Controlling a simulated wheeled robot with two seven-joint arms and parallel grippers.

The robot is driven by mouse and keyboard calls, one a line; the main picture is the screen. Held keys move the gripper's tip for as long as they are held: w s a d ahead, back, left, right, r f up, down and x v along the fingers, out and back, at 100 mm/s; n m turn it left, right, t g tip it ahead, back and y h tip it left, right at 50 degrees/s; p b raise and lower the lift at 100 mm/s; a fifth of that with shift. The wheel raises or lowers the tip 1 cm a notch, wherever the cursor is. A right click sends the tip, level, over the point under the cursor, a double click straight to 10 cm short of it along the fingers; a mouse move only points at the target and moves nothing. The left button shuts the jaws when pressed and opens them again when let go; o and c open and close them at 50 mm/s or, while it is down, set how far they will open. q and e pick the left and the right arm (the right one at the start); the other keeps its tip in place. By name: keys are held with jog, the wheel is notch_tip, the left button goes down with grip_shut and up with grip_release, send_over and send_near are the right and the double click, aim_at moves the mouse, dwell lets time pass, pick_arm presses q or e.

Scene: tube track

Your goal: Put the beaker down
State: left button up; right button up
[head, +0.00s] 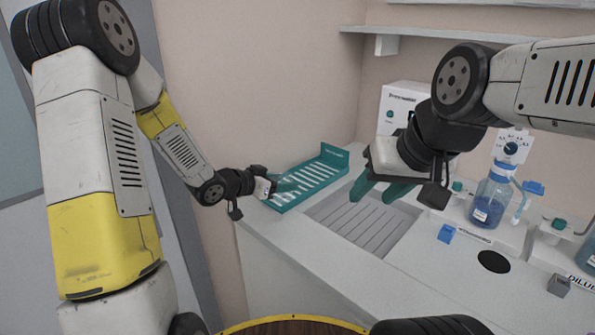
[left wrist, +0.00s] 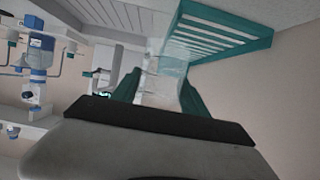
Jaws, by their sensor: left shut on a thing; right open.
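A clear beaker (left wrist: 162,88) shows in the left wrist view, between the teal fingers of my left gripper (left wrist: 160,95). The gripper is shut on it. In the head view my left gripper (head: 287,187) is at the left end of a teal slotted rack (head: 335,155), over or beside it; the beaker is too faint to make out there. The rack also shows in the left wrist view (left wrist: 262,42), right beside the beaker. I cannot tell whether the beaker's base touches anything. My right gripper (head: 377,191) is open and empty, above a grey ribbed drain area (head: 362,225).
A blue-capped bottle of blue liquid (head: 488,205) stands on a white station at the right. A blue block (head: 446,233), a black round spot (head: 494,261) and a grey block (head: 559,285) are on the white counter (head: 400,295). A shelf (head: 440,35) hangs above.

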pick_arm(q)
jog(key=w+d, duration=0.1)
jog(key=w, duration=0.3)
jog(key=w+d+f, duration=0.1)
jog(key=w, duration=0.8)
jog(key=shift+w+d+f, duration=0.15)
jog(key=shift+w+d, duration=0.25)
jog(key=shift+f, duration=1.75)
jog(key=shift+f, duration=0.15)
jog(key=o, duration=1.5)
jog(key=shift+c, duration=0.2)
jog(key=shift+s+a+r, duration=0.2)
jog(key=shift+a+r, duration=0.05)
jog(key=shift+r, duration=0.05)
jog(key=v, duration=1.1)
jog(key=shift+s, duration=0.2)
